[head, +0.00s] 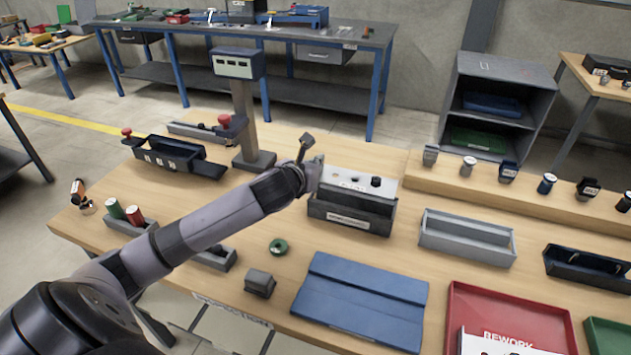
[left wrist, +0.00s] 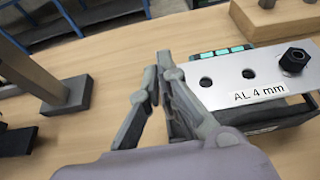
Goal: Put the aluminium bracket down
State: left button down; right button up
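The aluminium bracket shows as a pale flat plate (head: 350,178) on or just above a dark open-fronted box (head: 350,222). In the left wrist view the plate (left wrist: 225,95) is marked "AL 4 mm", with round holes and a black bolt head (left wrist: 294,60). My left gripper (head: 308,146) is at the plate's left end. In the left wrist view its two fingers (left wrist: 158,75) are close together. The right finger overlaps the plate's left end, so whether they grip it is unclear. My right gripper is not in view.
A post with a display head (head: 236,64) stands left of my gripper. A grey tray (head: 466,238) lies right of the box.

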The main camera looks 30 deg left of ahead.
pick_arm(q)
jog(key=shift+f, duration=0.65)
notch_tip(320, 180, down, 4)
jog(key=shift+f, duration=0.1)
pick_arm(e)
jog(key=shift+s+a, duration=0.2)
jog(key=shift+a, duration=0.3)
pick_arm(q)
jog(key=shift+f, duration=0.2)
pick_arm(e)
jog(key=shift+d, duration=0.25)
pick_arm(q)
jog(key=shift+f, duration=0.4)
jog(key=c, duration=1.8)
grip_release()
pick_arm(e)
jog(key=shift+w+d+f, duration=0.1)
pick_arm(q)
jog(key=shift+r, duration=0.1)
